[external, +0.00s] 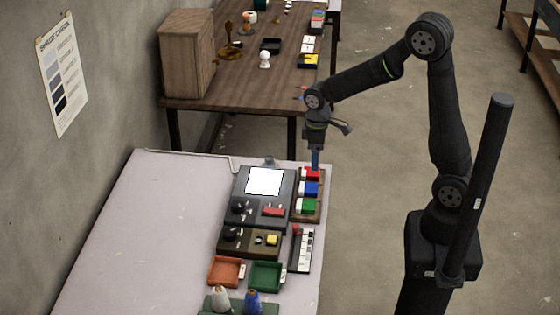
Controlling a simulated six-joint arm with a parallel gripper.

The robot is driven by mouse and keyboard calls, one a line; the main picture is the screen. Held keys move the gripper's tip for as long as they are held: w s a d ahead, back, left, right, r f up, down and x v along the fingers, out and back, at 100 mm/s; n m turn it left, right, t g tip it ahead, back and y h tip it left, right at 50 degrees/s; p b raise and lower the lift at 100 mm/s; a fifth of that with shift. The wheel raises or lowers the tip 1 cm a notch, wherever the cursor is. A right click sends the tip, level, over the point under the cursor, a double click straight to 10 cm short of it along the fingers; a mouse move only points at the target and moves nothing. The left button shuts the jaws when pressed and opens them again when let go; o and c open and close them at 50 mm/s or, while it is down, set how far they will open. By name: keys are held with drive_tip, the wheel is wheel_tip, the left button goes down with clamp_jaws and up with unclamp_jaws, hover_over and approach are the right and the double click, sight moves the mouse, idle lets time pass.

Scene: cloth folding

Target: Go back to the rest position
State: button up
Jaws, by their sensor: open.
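My gripper (316,164) points down above the far right corner of the pale table (130,220). It is open, just over or beside the red block at the far end of a small wooden tray (318,218). The tray holds a red block (309,173), a blue block (310,188) and a green block (307,206), each with a white part. I cannot tell whether the fingers touch the red block. No cloth is clearly visible.
A dark device with a bright white screen (265,181) stands left of the tray. Nearer are a box with a yellow button (271,240), an orange tray (225,271) and a green tray (266,276). A brown table (240,85) with a wooden cabinet (187,52) stands behind.

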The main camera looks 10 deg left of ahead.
sight(314, 188)
idle(0.3)
drive_tip(key=shift+f, duration=5)
drive_tip(key=shift+f, duration=0.1)
drive_tip(key=shift+f, duration=1)
wheel_tip(314, 188, up, 4)
drive_tip(key=shift+r, duration=0.25)
drive_tip(key=w+d+r, duration=0.6)
drive_tip(key=d+r, duration=0.1)
drive_tip(key=d, duration=0.3)
drive_tip(key=w+a+r, duration=0.1)
drive_tip(key=w+a, duration=0.1)
drive_tip(key=a, duration=1.3)
drive_tip(key=shift+n, duration=0.4)
drive_tip(key=s+a+f, duration=0.1)
drive_tip(key=a, duration=0.1)
drive_tip(key=s+a+f, duration=0.2)
drive_tip(key=a, duration=0.1)
drive_tip(key=s+a+f, duration=0.2)
drive_tip(key=shift+s+a+f, duration=0.1)
drive_tip(key=shift+s+a, duration=0.15)
drive_tip(key=shift+a, duration=0.1)
